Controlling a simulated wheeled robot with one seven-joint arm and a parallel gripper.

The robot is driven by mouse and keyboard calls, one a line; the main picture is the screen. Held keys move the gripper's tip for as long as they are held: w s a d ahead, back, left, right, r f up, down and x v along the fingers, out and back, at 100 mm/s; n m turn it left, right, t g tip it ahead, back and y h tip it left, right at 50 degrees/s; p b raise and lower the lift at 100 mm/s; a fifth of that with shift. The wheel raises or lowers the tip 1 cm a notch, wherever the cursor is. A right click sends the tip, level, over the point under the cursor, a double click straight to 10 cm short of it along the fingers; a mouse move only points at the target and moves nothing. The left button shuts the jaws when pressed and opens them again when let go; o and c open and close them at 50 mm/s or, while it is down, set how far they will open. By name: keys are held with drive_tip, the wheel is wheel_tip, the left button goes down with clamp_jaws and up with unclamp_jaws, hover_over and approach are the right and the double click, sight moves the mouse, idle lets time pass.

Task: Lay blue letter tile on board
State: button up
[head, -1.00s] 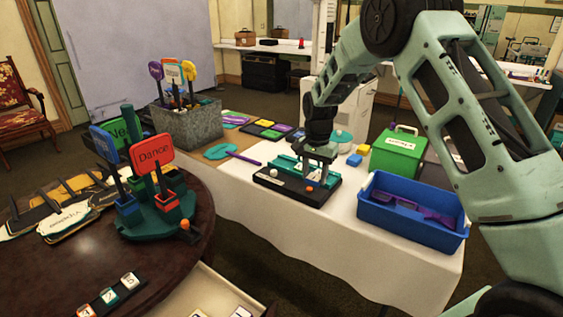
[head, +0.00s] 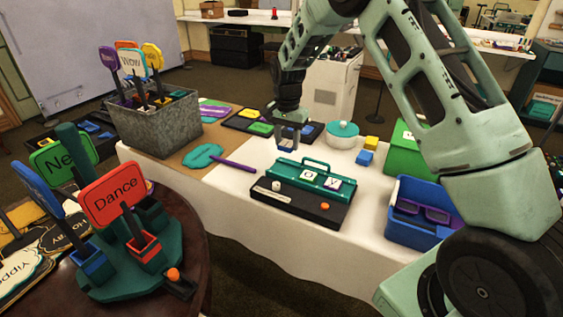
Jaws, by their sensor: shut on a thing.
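My gripper (head: 289,143) points down over the right end of a dark tray of coloured tiles (head: 249,121) at the back of the white table. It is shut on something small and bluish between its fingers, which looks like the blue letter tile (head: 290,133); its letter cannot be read. In front of it lies a black board (head: 317,208) with a teal rack (head: 287,169). Two white-faced letter tiles stand on the rack, an O-like one (head: 309,175) and a V- or Y-like one (head: 334,184). A gap separates gripper and board.
A purple stick (head: 233,164) lies left of the board. A blue bin (head: 402,229) and a green box (head: 403,145) stand right. The round table's sign holder (head: 142,257) stands at the near left.

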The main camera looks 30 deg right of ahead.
sight(287, 171)
wheel_tip(287, 171, down, 8)
drive_tip(key=shift+f+p, duration=0.2)
drive_tip(key=shift+p, duration=0.2)
drive_tip(key=o, duration=0.9)
drive_tip(key=shift+f, duration=0.1)
drive_tip(key=shift+o, duration=0.2)
